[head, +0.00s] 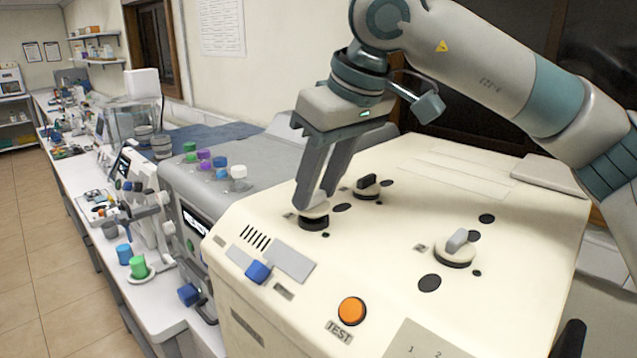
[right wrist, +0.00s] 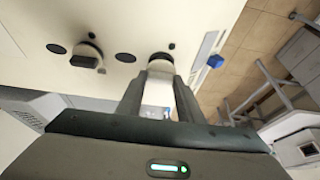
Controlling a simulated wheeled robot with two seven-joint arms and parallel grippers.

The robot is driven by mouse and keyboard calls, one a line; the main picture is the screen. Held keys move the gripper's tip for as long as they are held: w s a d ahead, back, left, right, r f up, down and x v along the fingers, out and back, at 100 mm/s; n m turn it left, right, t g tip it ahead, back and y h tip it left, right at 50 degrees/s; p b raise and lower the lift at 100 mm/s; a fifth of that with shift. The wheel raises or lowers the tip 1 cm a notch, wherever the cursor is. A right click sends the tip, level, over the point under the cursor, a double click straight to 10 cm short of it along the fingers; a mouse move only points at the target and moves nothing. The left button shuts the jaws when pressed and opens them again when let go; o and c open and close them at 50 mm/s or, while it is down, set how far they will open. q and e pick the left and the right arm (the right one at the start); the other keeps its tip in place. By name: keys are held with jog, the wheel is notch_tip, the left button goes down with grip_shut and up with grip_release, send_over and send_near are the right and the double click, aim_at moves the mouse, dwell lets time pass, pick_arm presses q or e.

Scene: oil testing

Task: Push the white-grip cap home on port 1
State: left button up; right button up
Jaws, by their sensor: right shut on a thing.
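My right gripper (head: 314,203) points down over the cream machine top (head: 400,230), shut on a white-grip cap (head: 313,213). The cap's dark round base (head: 313,225) is at the machine surface. In the right wrist view the white grip (right wrist: 159,80) sits between the two fingers (right wrist: 160,95), with a dark ring (right wrist: 161,57) beyond it. The fingers hide much of the cap, and I cannot tell whether it is fully seated. Port numbers are not readable here. My left gripper is not in view.
A black-grip cap (head: 368,186) stands just behind, and a grey-grip cap (head: 457,242) to the right. Dark round holes (head: 430,283) lie around them. An orange TEST button (head: 352,311) and a blue knob (head: 258,271) are at the front. Small coloured caps (head: 221,166) stand on the grey machine.

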dwell(0.6)
jog(key=o, duration=1.7)
jog(key=shift+c, duration=0.2)
notch_tip(320, 180, up, 7)
jog(key=p, duration=0.4)
jog(key=shift+p, duration=0.3)
grip_shut()
